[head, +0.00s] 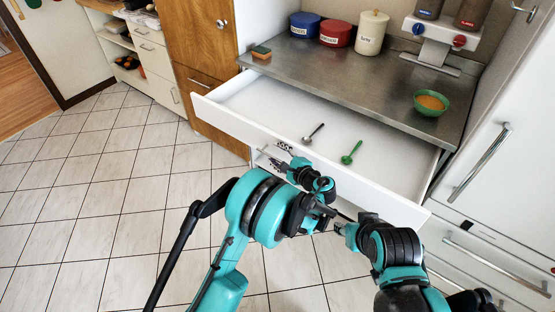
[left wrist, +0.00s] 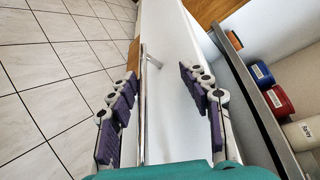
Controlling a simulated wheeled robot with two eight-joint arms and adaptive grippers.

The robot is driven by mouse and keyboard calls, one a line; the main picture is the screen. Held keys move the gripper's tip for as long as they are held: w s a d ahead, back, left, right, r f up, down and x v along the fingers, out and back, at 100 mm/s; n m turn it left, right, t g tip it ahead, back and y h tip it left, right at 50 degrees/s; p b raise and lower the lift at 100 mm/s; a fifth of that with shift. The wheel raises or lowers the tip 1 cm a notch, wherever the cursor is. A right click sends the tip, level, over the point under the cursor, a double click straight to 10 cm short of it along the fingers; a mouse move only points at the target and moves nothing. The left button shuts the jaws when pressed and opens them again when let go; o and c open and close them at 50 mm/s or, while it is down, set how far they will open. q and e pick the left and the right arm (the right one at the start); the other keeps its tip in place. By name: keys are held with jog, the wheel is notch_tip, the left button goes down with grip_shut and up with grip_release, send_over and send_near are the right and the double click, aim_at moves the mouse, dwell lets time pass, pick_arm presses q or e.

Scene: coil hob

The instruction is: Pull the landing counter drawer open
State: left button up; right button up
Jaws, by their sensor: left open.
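The white landing counter drawer (head: 238,121) stands pulled out under the steel counter, and its inside shows. A dark spoon (head: 314,132) and a green spoon (head: 351,153) lie in it. My left gripper (head: 290,166) is at the middle of the drawer front, by the handle (head: 265,157). In the left wrist view, my left gripper (left wrist: 158,80) is open, with the long metal handle (left wrist: 143,100) running between its spread fingers beside the white drawer front (left wrist: 172,45). My right gripper (head: 343,229) is in front of the drawer, low and to the right; its fingers are too small to read.
On the counter (head: 335,70) stand a blue canister (head: 305,25), a red canister (head: 336,33), a cream canister (head: 371,33), a sponge (head: 261,52) and a green bowl (head: 430,104). White cabinets with bar handles are at right. Tiled floor is free at left.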

pick_arm(q)
jog(key=r, duration=0.6)
jog(key=shift+s+d+r, duration=0.1)
jog(key=shift+s+r, duration=0.05)
jog(key=shift+s, duration=0.15)
jog(key=shift+w+r, duration=0.25)
jog(key=shift+r, duration=0.1)
jog(key=shift+s+r, duration=0.1)
jog(key=shift+r, duration=0.05)
jog(key=s+a+r+n+g+h, duration=0.2)
jog(key=s+a+r+n, duration=0.15)
jog(key=s+a, duration=0.35)
jog(key=s+a+r+n+g+h, duration=0.1)
jog(key=s+a+r+n+g, duration=0.1)
jog(key=s+a+n, duration=0.35)
jog(key=s+a+f+n+h, duration=0.1)
jog(key=s+a+n+h, duration=0.1)
jog(key=s, duration=0.8)
jog(key=s+a+f+n+g+h, duration=0.1)
jog(key=s+a+n+h, duration=0.2)
jog(key=s+n, duration=0.3)
jog(key=s, duration=0.5)
jog(key=shift+f+h, duration=0.35)
jog(key=shift+h, duration=0.05)
